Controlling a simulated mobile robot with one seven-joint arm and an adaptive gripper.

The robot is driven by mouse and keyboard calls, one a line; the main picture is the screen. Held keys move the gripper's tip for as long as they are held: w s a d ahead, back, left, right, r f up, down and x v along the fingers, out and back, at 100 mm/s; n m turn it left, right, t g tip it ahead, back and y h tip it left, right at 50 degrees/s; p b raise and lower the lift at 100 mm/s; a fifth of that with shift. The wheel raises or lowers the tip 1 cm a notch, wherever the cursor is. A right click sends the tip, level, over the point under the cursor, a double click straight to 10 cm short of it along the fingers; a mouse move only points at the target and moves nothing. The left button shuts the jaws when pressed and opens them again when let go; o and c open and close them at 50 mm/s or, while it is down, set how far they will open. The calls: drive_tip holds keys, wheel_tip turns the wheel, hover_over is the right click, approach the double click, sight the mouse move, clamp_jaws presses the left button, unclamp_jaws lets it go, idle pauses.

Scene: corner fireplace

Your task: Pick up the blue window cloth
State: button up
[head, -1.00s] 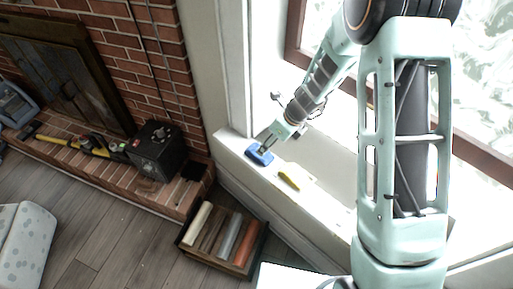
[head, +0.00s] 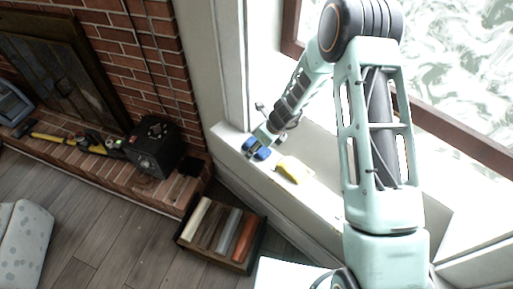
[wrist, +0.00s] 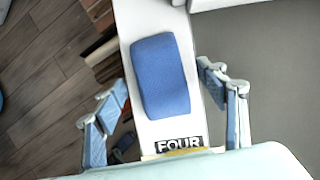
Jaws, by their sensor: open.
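The blue window cloth (wrist: 160,76) lies on the white window sill (wrist: 132,18). In the wrist view it is a thick, rounded block between my open fingers, with a gap to the finger on each side. My gripper (wrist: 166,108) is open and empty. In the head view my gripper (head: 257,143) hangs over the sill and covers part of the cloth (head: 262,154). How high the fingertips are above the sill is hard to tell.
A yellow item (head: 291,170) lies on the sill just right of the cloth. A "FOUR" label (wrist: 180,145) shows below the cloth. The window frame (head: 420,115) rises behind. A wooden crate (head: 222,234) stands on the floor below; a black box (head: 154,148) is on the brick hearth.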

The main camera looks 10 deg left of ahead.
drive_tip(key=c, duration=1.1)
drive_tip(key=shift+c, duration=0.3)
drive_tip(key=shift+r, duration=0.55)
wheel_tip(320, 180, up, 2)
drive_tip(key=shift+s+r, duration=0.1)
drive_tip(key=shift+r, duration=0.1)
drive_tip(key=s+d+r+b, duration=0.1)
drive_tip(key=s+d+r, duration=0.5)
drive_tip(key=s+r, duration=0.3)
drive_tip(key=shift+s+r, duration=0.2)
drive_tip(key=shift+s, duration=1.45)
drive_tip(key=shift+d, duration=0.1)
